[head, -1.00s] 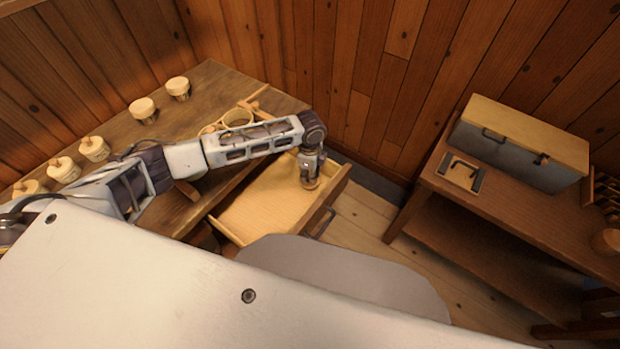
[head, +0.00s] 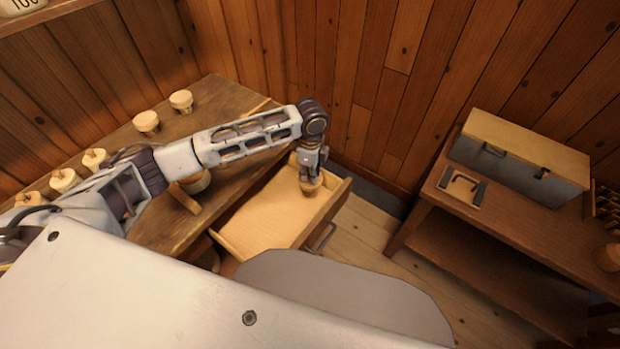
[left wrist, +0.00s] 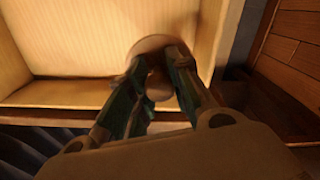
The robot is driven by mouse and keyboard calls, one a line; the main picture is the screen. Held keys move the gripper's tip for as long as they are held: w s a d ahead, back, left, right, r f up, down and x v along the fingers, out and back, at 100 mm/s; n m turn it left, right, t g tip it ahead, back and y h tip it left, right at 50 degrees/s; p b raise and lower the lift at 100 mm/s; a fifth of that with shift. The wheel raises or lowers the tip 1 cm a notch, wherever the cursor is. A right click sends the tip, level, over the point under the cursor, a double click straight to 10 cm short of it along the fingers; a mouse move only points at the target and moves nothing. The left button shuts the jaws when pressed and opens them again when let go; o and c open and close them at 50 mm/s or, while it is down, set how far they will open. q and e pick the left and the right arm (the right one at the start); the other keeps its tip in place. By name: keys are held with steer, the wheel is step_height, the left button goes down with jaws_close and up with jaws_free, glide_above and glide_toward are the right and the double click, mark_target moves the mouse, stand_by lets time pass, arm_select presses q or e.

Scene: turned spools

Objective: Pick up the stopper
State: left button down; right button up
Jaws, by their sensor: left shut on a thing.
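My left gripper (head: 310,177) is shut on the stopper (head: 308,186), a small tan round piece, over the back right part of the open drawer (head: 262,218). In the left wrist view the fingers (left wrist: 160,82) close on the stopper (left wrist: 152,44), whose round pale head shows beyond the fingertips; the rest of it is hidden between them. The pale drawer floor (left wrist: 75,45) lies behind it. The stopper appears to be off the drawer floor. My right gripper is not in view.
The drawer comes out of a wooden bench (head: 215,105) with several pale turned pieces, one a capped pot (head: 146,122). My left arm crosses above the bench. At right, a table (head: 440,205) bears a long box (head: 520,160) and a handled plate (head: 462,187).

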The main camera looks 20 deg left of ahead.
arm_select(q)
steer(key=shift+r, duration=0.2)
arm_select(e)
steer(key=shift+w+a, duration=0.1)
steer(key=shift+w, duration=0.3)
